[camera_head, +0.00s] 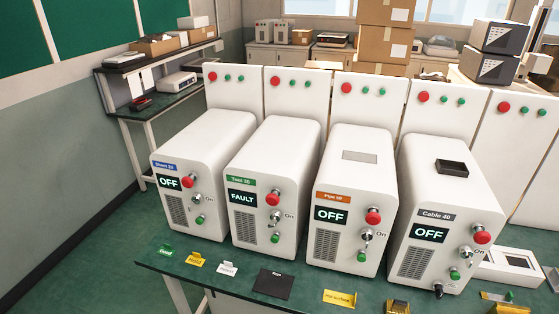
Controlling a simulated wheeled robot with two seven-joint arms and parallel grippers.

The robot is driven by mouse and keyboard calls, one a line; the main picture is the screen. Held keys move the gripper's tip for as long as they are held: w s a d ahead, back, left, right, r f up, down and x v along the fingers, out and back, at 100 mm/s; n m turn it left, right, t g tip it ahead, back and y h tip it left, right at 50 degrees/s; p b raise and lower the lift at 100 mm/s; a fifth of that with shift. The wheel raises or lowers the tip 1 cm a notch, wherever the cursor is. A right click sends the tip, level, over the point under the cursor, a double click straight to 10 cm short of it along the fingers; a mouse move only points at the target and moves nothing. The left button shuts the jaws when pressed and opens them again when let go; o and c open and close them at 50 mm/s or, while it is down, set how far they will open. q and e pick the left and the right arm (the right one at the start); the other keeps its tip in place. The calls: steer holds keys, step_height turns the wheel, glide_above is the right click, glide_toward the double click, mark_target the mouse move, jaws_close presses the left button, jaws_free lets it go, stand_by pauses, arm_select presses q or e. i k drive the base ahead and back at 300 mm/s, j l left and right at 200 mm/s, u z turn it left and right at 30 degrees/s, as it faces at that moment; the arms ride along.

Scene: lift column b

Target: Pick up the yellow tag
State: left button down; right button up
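A small yellow tag (196,260) with dark print lies near the front edge of the green table (150,265), between a green tag (165,250) and a white tag (227,268). A second, wider yellow piece with print, a yellow sign (340,298), lies further right on the same edge, right of a black card (273,284). The print on both is too small to read surely. Neither of my grippers shows in the head view, and nothing touches the small yellow tag.
Several white machines stand behind the tags; the Tool 30 machine (270,185) reads FAULT, the others OFF. Brass-coloured items (398,306) lie at the front right edge. A white box with a dark window (513,262) is at right. A shelf bench (150,110) stands back left.

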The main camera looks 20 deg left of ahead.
mark_target(196, 260)
steer(key=u, duration=1.2)
